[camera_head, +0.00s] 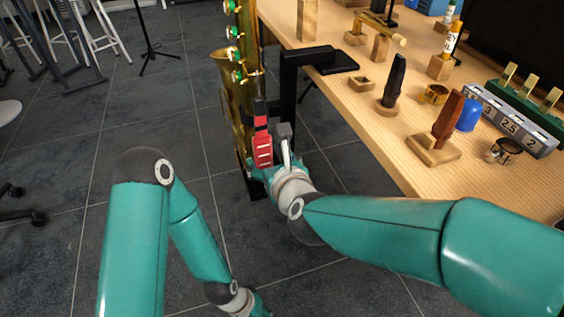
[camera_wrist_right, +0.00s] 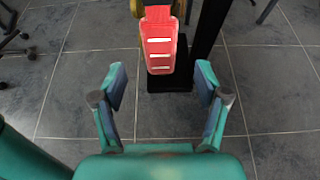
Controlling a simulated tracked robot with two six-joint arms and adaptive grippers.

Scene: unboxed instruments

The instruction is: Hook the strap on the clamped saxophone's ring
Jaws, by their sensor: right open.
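The brass saxophone (camera_head: 245,98) with green keys stands upright at the table's left edge, beside a black clamp (camera_head: 306,56). A red strap piece (camera_head: 263,150) with pale bars and a black upper end hangs upright against its lower body. It also shows in the right wrist view (camera_wrist_right: 159,52). I cannot tell whether it is hooked on the ring, which I cannot make out. My right gripper (camera_head: 272,158) is open; in its wrist view the spread fingers (camera_wrist_right: 160,82) have the strap piece just beyond them, centred between them. My left gripper is mostly cut off at the bottom edge.
The wooden table (camera_head: 385,147) on the right holds wooden blocks, dark mouthpiece-like pieces on stands, a blue cap (camera_head: 468,115) and a numbered grey rack (camera_head: 510,122). A black post stands behind the strap piece. The tiled floor (camera_head: 115,115) at left is mostly free.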

